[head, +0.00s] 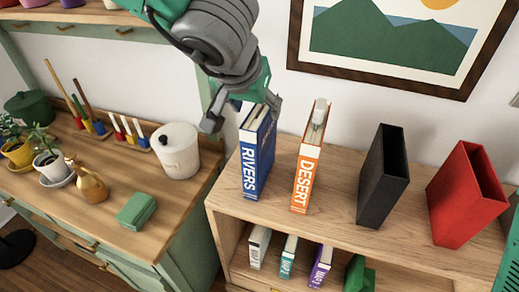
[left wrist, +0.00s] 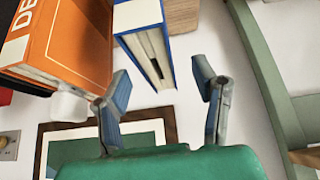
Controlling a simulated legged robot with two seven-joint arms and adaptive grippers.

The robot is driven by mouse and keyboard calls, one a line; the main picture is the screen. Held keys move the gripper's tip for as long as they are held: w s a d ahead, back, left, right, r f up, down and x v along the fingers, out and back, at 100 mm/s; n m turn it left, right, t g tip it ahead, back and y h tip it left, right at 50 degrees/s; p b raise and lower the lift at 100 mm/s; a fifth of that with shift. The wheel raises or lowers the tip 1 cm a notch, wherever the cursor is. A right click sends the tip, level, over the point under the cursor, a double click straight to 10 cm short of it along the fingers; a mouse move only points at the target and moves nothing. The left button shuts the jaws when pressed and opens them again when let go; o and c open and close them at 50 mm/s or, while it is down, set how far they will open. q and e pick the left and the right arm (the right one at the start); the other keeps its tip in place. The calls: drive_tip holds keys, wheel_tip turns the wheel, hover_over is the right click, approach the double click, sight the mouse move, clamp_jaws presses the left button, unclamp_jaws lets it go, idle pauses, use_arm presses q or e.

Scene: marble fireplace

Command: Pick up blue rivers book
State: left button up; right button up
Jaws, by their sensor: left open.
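The blue Rivers book (head: 257,152) stands upright on the top of the wooden shelf (head: 330,222), its spine facing the front. My left gripper (head: 243,112) is open above the book, one finger to the left of its top and the other to the right and behind. In the left wrist view the blue book (left wrist: 145,38) lies ahead, between the lines of the two open fingers (left wrist: 162,84). I cannot tell whether any finger touches it. My right gripper is not in view.
An orange Desert book (head: 308,160) stands close to the right of the blue one. A black holder (head: 383,178) and a red holder (head: 464,195) stand farther right. A white canister (head: 178,152) stands on the left desk. A framed picture (head: 385,45) hangs behind.

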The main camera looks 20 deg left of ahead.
sight(262, 112)
use_arm(q)
drive_tip(key=x, duration=0.3)
drive_tip(key=shift+w+a+f+b, duration=0.1)
drive_tip(key=shift+w+b, duration=0.05)
drive_tip(key=shift+b, duration=0.2)
drive_tip(key=shift+w+f, duration=0.2)
drive_tip(key=shift+w, duration=0.05)
drive_tip(key=shift+d+r, duration=0.15)
drive_tip(key=shift+d, duration=0.2)
drive_tip(key=shift+s+d, duration=0.1)
drive_tip(key=shift+s, duration=0.05)
clamp_jaws()
drive_tip(key=shift+r, duration=0.1)
